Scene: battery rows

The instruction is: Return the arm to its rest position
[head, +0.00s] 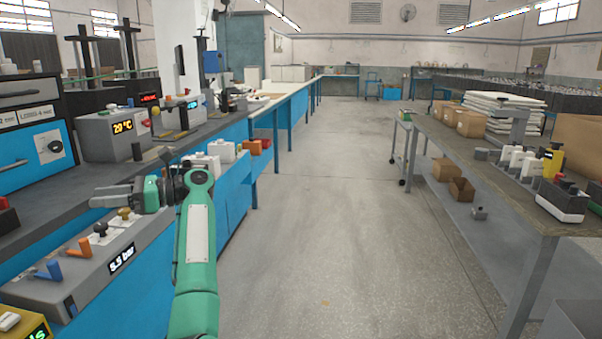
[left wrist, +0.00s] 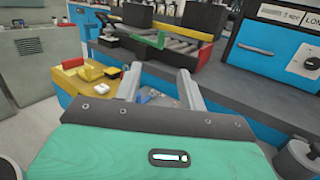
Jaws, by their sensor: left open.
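My left arm, green with a white panel, comes up from the bottom of the head view. My left gripper (head: 112,196) points left, above a grey control box (head: 95,275) that reads "5.5 bar". In the left wrist view the two grey fingers of my left gripper (left wrist: 160,88) stand apart with nothing held between them. My right gripper is not in view.
A blue-fronted bench (head: 228,189) runs along the left with machines and a "29°C" box (head: 112,135). Orange and blue levers stand just below the gripper. A grey table (head: 465,150) with boxes is at right. The floor (head: 325,200) between them is clear.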

